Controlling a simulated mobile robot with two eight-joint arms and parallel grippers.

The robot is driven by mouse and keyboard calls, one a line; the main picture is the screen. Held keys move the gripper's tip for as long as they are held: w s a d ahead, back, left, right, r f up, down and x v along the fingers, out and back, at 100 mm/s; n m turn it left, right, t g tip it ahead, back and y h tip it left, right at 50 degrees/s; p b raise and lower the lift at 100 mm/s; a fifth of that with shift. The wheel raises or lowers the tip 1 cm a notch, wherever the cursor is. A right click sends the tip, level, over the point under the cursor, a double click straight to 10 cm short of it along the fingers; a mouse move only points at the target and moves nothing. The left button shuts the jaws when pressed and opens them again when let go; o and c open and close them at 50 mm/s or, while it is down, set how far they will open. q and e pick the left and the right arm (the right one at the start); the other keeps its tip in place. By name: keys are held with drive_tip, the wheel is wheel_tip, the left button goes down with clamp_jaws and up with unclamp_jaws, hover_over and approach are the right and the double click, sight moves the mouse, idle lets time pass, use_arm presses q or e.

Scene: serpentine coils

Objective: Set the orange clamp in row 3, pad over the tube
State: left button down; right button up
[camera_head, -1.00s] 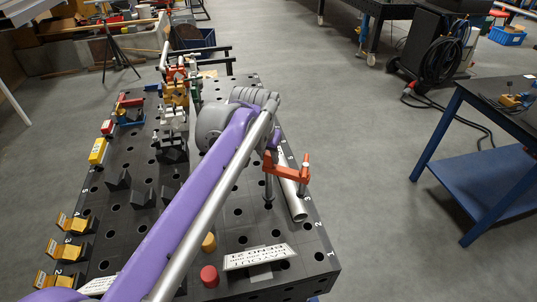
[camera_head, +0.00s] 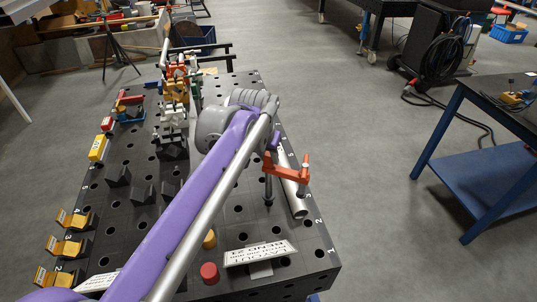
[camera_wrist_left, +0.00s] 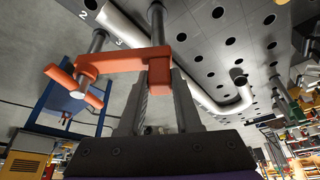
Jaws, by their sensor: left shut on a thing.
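The orange clamp (camera_head: 285,172) is upright near the right edge of the black perforated table. My left gripper (camera_wrist_left: 160,80) is shut on the clamp at its arm, and the arm also shows in the left wrist view (camera_wrist_left: 120,62). Its steel post (camera_head: 268,188) stands left of the silver tube (camera_head: 296,202). The clamp's spindle (camera_head: 303,180) is at the tube's right side near the label 3. I cannot tell whether the pad touches the tube or whether the post is inside a hole. The tube also shows in the left wrist view (camera_wrist_left: 128,28). My right gripper is out of view.
A red cylinder (camera_head: 209,272), a yellow cylinder (camera_head: 209,239) and a white label plate (camera_head: 260,254) are near the front. Several yellow-and-black brackets (camera_head: 68,246) line the left edge. Other clamps (camera_head: 175,90) crowd the back. Floor right of the table is open.

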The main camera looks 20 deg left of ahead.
use_arm(q)
drive_tip(key=shift+f+b, duration=0.5)
drive_tip(key=shift+f, duration=1.05)
drive_tip(key=shift+f+b, duration=0.25)
drive_tip(key=shift+b, duration=0.1)
drive_tip(key=c, duration=0.5)
unclamp_jaws()
drive_tip(key=v, duration=1)
drive_tip(key=shift+s+r+p, duration=0.25)
drive_tip(key=shift+r+p, duration=0.1)
